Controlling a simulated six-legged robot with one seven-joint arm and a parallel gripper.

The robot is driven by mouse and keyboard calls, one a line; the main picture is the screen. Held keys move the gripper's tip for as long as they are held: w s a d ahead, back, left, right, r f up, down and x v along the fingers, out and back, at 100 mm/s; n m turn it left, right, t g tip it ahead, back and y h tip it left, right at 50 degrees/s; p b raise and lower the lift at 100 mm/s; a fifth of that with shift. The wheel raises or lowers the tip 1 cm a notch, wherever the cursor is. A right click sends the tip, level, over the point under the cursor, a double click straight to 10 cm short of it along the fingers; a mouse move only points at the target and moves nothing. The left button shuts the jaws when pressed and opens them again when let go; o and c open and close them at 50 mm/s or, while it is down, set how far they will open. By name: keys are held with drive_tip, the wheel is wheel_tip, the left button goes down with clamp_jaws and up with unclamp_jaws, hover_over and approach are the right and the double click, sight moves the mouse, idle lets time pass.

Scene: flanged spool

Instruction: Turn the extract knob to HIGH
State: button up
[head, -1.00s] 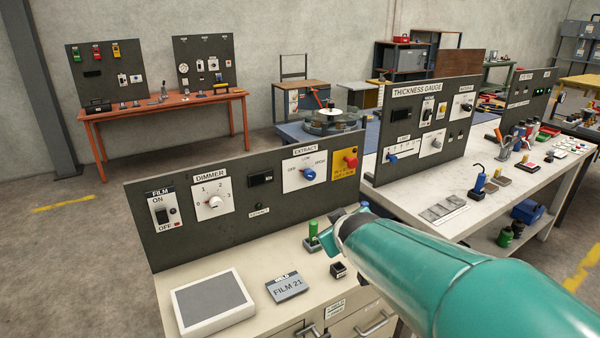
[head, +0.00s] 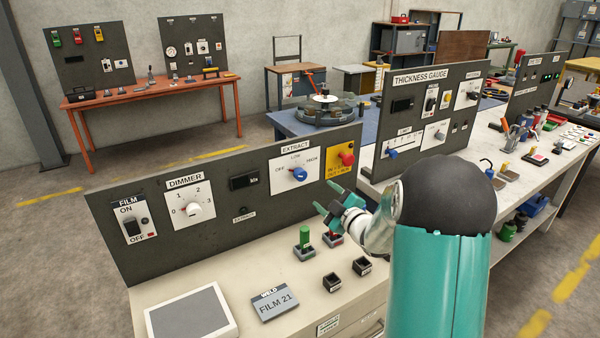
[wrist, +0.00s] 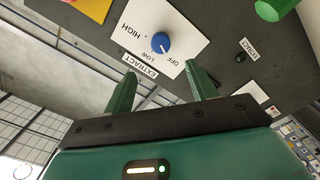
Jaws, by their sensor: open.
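The extract knob (head: 299,174) is a round blue knob on a white plate (head: 281,179) marked OFF, LOW and HIGH. A small red mark shows on its upper left side, roughly towards OFF; the exact setting is hard to tell. In the wrist view the knob (wrist: 161,42) sits beyond the fingertips, roughly in line with the gap between them. My gripper (head: 327,200) is open and empty, to the right of and below the knob in the head view, apart from it. Both green fingers of my gripper (wrist: 161,72) show in the wrist view.
A red knob (head: 347,159) on a yellow plate is just right of the extract plate. A dark display (head: 244,181) and the dimmer knob (head: 194,210) are to the left. A green-handled item (head: 304,238) stands on the bench below the panel, beside small dark boxes (head: 332,281).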

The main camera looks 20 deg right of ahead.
sight(303, 177)
drive_tip(key=w+a, duration=0.1)
drive_tip(key=w, duration=0.8)
drive_tip(key=w+a, duration=0.1)
drive_tip(key=w, duration=0.3)
drive_tip(key=shift+w+a+f, duration=0.1)
drive_tip(key=shift+w+a, duration=0.2)
drive_tip(key=c, duration=1)
